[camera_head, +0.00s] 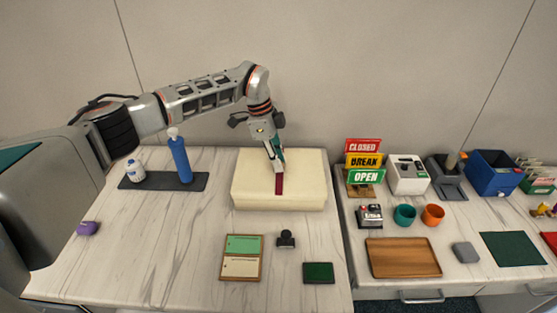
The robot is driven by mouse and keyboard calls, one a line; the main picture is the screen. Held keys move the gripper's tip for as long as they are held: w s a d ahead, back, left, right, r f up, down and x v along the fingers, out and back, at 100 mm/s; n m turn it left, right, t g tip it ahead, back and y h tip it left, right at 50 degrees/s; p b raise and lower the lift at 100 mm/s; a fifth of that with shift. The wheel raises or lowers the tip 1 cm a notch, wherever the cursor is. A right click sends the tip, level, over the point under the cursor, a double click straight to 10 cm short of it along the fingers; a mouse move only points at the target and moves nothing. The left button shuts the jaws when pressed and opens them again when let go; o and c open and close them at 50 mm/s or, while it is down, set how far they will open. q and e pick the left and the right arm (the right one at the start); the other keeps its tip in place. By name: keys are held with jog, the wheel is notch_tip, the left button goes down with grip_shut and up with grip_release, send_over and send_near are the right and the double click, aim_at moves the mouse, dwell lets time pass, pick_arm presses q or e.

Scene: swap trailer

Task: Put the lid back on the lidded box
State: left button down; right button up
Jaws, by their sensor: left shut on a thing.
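The cream lidded box (250,201) stands on the marble-look counter in the middle of the view. Its broad cream lid (308,167) shows on top, with a dark red strip handle (279,184) running front to back. My left gripper (277,167) points down from above and is shut on the handle, hiding its rear part. The lid lines up with the box. I cannot tell whether it rests fully on the rim or sits slightly above it. My right gripper is not in view.
A blue bottle (180,160) and a small white bottle (135,171) stand on a dark mat at left. A two-panel board (242,257), black stamp (286,239) and green pad (318,272) lie in front. Signs (364,161) and a wooden tray (402,257) are right.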

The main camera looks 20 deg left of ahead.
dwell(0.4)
pick_arm(q)
jog(key=c, duration=1.4)
grip_release()
jog(key=shift+o, duration=0.2)
jog(key=shift+r+p, duration=0.35)
jog(key=shift+r, duration=3.15)
grip_shut()
